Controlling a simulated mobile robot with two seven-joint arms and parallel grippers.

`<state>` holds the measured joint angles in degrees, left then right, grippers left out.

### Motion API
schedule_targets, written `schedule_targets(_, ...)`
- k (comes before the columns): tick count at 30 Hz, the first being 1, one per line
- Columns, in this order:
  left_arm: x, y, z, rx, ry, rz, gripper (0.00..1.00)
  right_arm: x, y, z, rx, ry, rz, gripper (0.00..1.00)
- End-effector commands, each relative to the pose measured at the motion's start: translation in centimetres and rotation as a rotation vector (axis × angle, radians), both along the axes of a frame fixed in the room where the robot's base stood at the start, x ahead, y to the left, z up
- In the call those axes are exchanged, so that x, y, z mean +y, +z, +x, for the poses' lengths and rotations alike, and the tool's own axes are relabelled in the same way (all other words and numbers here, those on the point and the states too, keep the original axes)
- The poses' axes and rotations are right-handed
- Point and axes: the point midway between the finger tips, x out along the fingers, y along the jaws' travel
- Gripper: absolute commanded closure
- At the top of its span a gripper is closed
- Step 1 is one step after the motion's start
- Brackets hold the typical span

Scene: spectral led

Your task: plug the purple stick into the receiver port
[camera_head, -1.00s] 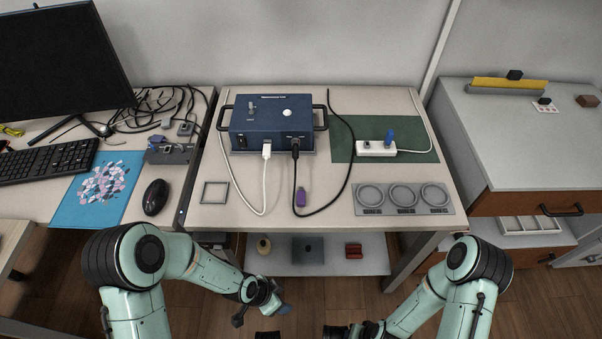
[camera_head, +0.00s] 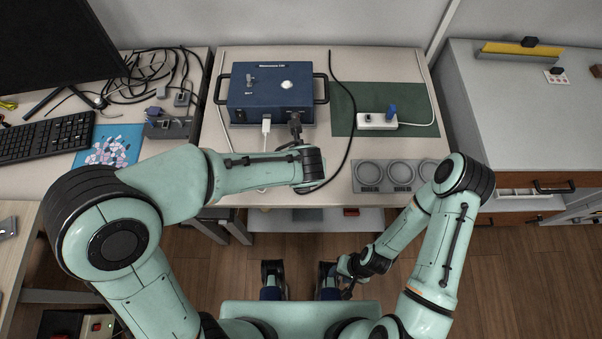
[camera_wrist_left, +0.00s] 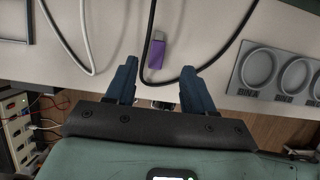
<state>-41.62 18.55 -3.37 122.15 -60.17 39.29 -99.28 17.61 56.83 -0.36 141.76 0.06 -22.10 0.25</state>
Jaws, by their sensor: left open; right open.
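The purple stick (camera_wrist_left: 156,53) lies on the table in the left wrist view, beside a black cable. In the head view my left arm hides it. My left gripper (camera_wrist_left: 159,64) is open and empty, its two blue fingers pointing toward the stick, with the stick between the tips in the picture; I see no contact. A white hub (camera_head: 376,122) with a blue stick (camera_head: 391,112) standing in it rests on the green mat. I cannot tell which opening is the receiver port. My right gripper (camera_head: 349,285) is open, low in front of the table and away from it.
A blue instrument box (camera_head: 271,95) with a white plug and a black cable stands at the table's back. A grey tray with three round recesses (camera_wrist_left: 275,76) lies right of the stick. Loose cables run close to the stick. The green mat (camera_head: 343,100) has bare room.

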Motion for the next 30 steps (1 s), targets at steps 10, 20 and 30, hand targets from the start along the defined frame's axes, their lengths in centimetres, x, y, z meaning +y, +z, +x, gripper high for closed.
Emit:
schedule_targets(10, 0.3, -3.5, 1.0, 0.002, 0.0, 0.001, 0.47, 0.0, -0.9, 0.2, -0.011, -0.002, -0.002, 0.57)
schedule_targets(20, 0.3, -6.0, 2.2, 0.001, 0.001, -0.002, 0.47, 0.0, -1.4, 0.5, -0.023, -0.005, -0.004, 0.57)
schedule_targets(30, 0.3, -5.9, 2.1, 0.0, 0.002, -0.003, 1.0, 0.0, -1.4, 0.5, -0.023, -0.005, -0.004, 0.57)
